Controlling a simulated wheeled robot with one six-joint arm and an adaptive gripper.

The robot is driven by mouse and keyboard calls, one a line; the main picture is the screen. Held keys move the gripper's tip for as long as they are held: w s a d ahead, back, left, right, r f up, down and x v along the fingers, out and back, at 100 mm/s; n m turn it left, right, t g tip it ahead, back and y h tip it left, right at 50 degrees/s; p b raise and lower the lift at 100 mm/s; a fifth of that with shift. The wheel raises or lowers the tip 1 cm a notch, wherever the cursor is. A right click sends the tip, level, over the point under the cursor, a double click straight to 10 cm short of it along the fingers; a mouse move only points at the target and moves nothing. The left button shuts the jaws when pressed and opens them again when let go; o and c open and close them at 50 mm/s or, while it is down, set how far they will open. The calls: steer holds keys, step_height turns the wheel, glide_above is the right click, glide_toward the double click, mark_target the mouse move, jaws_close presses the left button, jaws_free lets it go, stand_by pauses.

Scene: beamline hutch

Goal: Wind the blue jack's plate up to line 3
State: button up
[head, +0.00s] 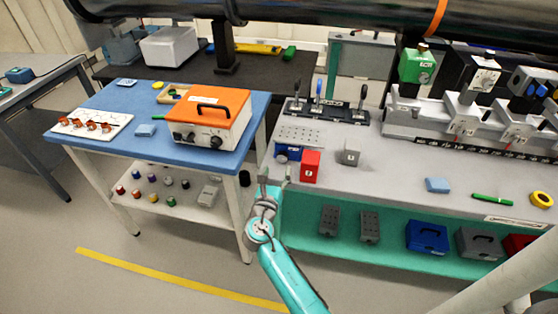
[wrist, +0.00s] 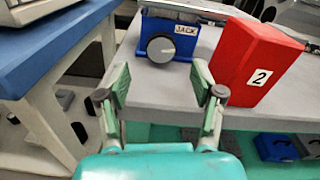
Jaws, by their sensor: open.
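The blue jack (head: 288,153) stands at the left front edge of the grey bench, its light perforated plate (head: 300,134) on top. In the wrist view the jack (wrist: 187,47) shows a "JACK" label and a round grey knob (wrist: 160,48) facing me. My gripper (head: 274,178) is open and empty just in front of the bench edge. In the wrist view its fingers (wrist: 160,90) stand apart, below and in front of the knob, not touching it. No line marks for the plate's height are readable; the plate is cut off at the top of the wrist view.
A red block (head: 311,167) marked 2 stands close right of the jack, also in the wrist view (wrist: 252,62). A grey block (head: 350,153) stands further right. A blue-topped table (head: 190,100) is to the left, across a narrow gap. A black pipe (head: 330,20) runs overhead.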

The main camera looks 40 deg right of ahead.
mark_target(281, 158)
steer(key=x, duration=0.6)
steer(key=shift+w+d, duration=0.2)
steer(key=shift+d, duration=0.15)
steer(key=c, duration=1.1)
